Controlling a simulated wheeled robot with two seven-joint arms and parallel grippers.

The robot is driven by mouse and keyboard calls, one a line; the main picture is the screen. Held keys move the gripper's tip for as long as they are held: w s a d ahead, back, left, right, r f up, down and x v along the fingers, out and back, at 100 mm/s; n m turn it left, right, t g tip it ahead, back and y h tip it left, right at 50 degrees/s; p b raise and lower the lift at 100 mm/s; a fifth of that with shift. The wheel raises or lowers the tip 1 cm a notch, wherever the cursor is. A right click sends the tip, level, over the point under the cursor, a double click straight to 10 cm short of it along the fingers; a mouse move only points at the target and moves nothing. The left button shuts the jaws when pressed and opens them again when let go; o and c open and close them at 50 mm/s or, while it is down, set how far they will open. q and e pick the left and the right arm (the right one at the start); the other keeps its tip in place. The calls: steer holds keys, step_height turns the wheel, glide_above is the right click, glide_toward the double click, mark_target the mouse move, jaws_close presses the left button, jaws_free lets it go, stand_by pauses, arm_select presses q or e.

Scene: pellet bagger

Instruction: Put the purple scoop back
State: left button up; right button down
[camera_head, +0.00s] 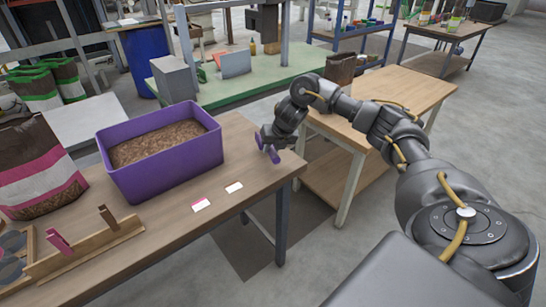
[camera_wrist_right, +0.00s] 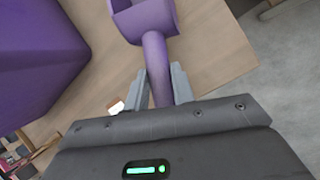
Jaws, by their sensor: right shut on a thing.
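The purple scoop (camera_head: 273,156) is in my right gripper (camera_head: 264,141), by the right end of the wooden table. In the right wrist view the fingers (camera_wrist_right: 160,88) are shut on its handle, and the scoop's hollow head (camera_wrist_right: 145,20) points away from the gripper over the table. In the head view the gripper hides much of the scoop. A wooden rack (camera_head: 85,252) at the table's front left holds a pink upright piece (camera_head: 58,242) and a brown one (camera_head: 108,217). My left gripper is not in view.
A purple bin (camera_head: 172,178) of brown pellets stands left of the gripper; its wall also shows in the wrist view (camera_wrist_right: 35,60). Two small cards (camera_head: 201,205) lie on the table (camera_head: 150,245). A brown-and-pink bag (camera_head: 38,172) stands at left. Another wooden table (camera_head: 405,90) is behind my arm.

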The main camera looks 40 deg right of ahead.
steer(key=shift+d+f, duration=0.15)
steer(key=shift+f, duration=0.05)
steer(key=f, duration=0.2)
steer(key=f+p, duration=0.1)
steer(key=shift+w+d+f, duration=0.1)
steer(key=shift+d, duration=0.2)
steer(key=shift+f, duration=0.2)
steer(key=shift+a, duration=0.1)
steer(key=shift+f, duration=0.2)
steer(key=c, duration=1.2)
jaws_free()
steer(key=shift+r, duration=0.1)
